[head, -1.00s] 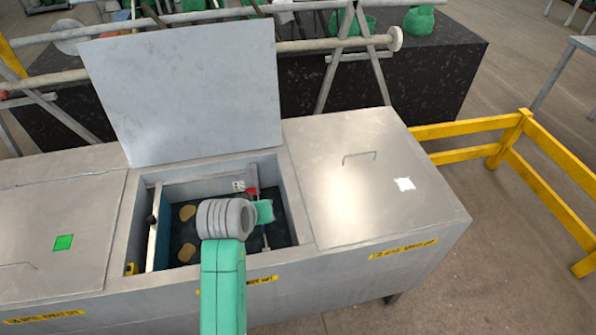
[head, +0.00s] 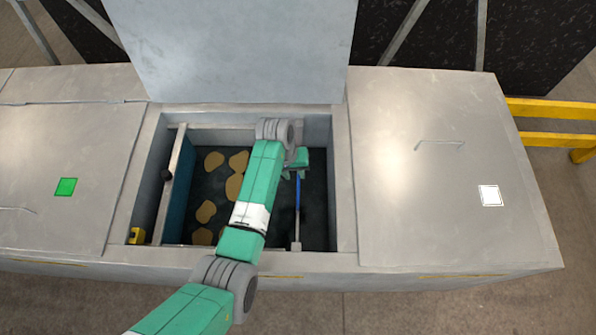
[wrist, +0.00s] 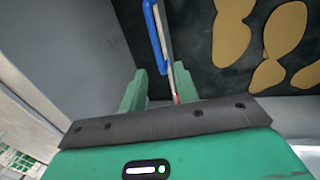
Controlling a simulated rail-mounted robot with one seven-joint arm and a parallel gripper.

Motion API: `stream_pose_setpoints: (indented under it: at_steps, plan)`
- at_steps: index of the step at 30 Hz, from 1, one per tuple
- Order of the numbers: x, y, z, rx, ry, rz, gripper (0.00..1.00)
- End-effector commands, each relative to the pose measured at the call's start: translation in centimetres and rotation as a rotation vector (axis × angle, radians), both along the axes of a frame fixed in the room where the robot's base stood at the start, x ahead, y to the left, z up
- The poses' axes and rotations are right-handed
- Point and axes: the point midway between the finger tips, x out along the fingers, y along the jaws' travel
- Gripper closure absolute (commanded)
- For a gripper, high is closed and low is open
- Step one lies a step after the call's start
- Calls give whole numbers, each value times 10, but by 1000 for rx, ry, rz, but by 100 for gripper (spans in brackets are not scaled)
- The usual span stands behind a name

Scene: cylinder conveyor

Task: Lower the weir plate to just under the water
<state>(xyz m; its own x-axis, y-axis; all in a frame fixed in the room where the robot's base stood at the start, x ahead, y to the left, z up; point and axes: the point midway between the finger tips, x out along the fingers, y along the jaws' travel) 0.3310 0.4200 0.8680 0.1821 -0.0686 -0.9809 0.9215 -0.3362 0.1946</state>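My gripper (head: 292,172) is over the right part of the open tank in the head view. In the wrist view its two green fingers (wrist: 155,88) stand apart, with nothing clearly clamped. A thin upright metal strip with a blue bar (wrist: 155,38) lies just beyond and between the fingers, with a red bit low on it; contact cannot be told. The blue bar also shows in the head view (head: 298,195), right of my arm. A plate-like divider (head: 172,200) with a black knob stands at the tank's left. Which piece is the weir plate is unclear. The dark water (head: 316,215) lies below.
Several tan patches (head: 206,211) lie on the dark surface. The raised lid (head: 230,50) stands behind the opening. A yellow block (head: 137,236) is at the front left corner. Closed lids flank the opening, one with a white square (head: 490,195).

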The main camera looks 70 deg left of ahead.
Motion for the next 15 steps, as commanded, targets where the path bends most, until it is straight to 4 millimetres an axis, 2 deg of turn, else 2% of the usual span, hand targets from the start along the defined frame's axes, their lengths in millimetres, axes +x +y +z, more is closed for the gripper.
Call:
stream_pose_setpoints:
  at_steps: [1, 6, 15]
  plan:
    - [2, -1, -12, -2, 1, 0, 69]
    - [6, -2, -31, 0, 0, -1, 69]
    - [7, -2, -35, 2, -1, -1, 69]
